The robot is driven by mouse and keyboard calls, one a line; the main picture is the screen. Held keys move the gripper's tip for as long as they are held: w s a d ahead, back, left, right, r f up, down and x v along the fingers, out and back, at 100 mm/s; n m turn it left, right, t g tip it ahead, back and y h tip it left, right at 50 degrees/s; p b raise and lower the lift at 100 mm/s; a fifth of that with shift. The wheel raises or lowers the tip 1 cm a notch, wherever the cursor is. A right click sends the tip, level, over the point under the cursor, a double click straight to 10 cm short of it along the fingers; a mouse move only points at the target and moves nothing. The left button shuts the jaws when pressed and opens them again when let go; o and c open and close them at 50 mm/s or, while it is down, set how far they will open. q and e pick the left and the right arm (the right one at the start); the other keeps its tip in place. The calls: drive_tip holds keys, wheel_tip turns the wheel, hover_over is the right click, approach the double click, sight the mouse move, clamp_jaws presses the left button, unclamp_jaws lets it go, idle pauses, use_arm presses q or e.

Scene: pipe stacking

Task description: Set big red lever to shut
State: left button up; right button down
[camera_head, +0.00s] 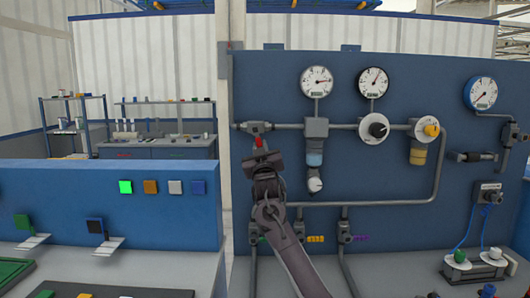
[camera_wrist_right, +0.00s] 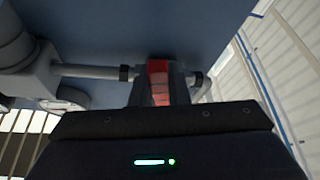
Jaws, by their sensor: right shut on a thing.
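The big red lever (camera_head: 259,143) sits on a grey valve (camera_head: 256,127) at the left end of the upper pipe on the blue panel. In the head view only a small red part shows above my right gripper (camera_head: 266,160), which covers the rest. In the right wrist view the red lever (camera_wrist_right: 159,80) stands between the fingers of my right gripper (camera_wrist_right: 158,92), which is shut on it. The lever appears to point down from the valve, across the line of the pipe. My left gripper is not in view.
A blue console (camera_head: 60,190) with coloured buttons stands at the left. A grey bench top (camera_head: 400,270) lies below.

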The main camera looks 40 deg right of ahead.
drive_tip(key=shift+w+a+f+m+g+h+b, duration=0.1)
drive_tip(key=shift+w+a+m+g+h, duration=0.15)
drive_tip(key=shift+m, duration=0.45)
drive_tip(key=shift+w+a+f+m+g+h+b, duration=0.1)
drive_tip(key=shift+a+m+g+h+b, duration=0.2)
drive_tip(key=shift+m, duration=0.4)
drive_tip(key=shift+w+a+f+m+g+h+p, duration=0.1)
drive_tip(key=shift+w+m+g+h, duration=0.2)
drive_tip(key=shift+m, duration=0.4)
drive_tip(key=shift+s, duration=0.1)
drive_tip(key=c, duration=1.4)
unclamp_jaws()
drive_tip(key=shift+r, duration=0.1)
drive_tip(key=b+v, duration=0.2)
drive_tip(key=v, duration=0.6)
